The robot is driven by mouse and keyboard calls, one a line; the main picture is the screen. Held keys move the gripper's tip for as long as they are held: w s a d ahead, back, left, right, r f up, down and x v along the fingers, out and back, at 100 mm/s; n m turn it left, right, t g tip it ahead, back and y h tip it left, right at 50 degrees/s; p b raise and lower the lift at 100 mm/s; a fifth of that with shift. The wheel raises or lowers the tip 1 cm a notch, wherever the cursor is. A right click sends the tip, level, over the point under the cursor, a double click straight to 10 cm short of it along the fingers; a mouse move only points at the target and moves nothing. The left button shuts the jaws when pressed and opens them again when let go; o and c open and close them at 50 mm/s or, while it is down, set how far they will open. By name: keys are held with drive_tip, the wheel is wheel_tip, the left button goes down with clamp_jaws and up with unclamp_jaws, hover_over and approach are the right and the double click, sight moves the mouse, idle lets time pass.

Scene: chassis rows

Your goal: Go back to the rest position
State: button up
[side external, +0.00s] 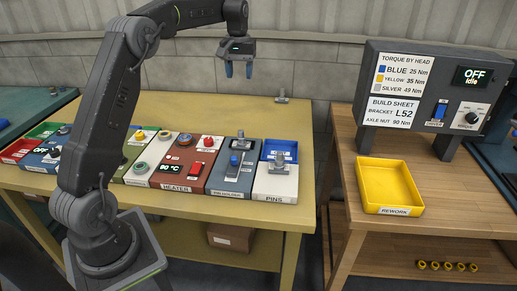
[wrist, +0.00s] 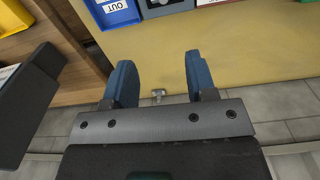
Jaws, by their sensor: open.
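My gripper (side external: 239,69) hangs above the back part of the yellow table (side external: 268,112), pointing down, with nothing between its blue fingers. In the wrist view my gripper (wrist: 158,82) shows its two fingers spread apart, with bare table top beyond them. A small metal bracket-like part (side external: 281,96) stands at the table's back edge, and it also shows between the fingers in the wrist view (wrist: 158,93), well below them. My gripper touches nothing.
A row of modules, including the heater (side external: 178,172) and pins block (side external: 275,188), lines the table's front. To the right are a yellow rework tray (side external: 388,182) and a torque station reading OFF, Idle (side external: 425,90). The air around my gripper is clear.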

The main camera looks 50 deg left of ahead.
drive_tip(key=s+d+r+m+t, duration=0.1)
drive_tip(key=s+d+r+m, duration=0.1)
drive_tip(key=s+d+r, duration=0.5)
drive_tip(key=s+d+m+t, duration=0.2)
drive_tip(key=s+d, duration=0.3)
drive_tip(key=d, duration=0.6)
drive_tip(key=s+d+f+m+t, duration=0.1)
drive_tip(key=s+d+f+m, duration=0.1)
drive_tip(key=s, duration=0.6)
drive_tip(key=s+d+f+m+t, duration=0.1)
drive_tip(key=s+d+f+m, duration=0.1)
drive_tip(key=s+d+f, duration=0.3)
drive_tip(key=s+d, duration=0.2)
drive_tip(key=s, duration=0.1)
drive_tip(key=shift+s+m, duration=0.3)
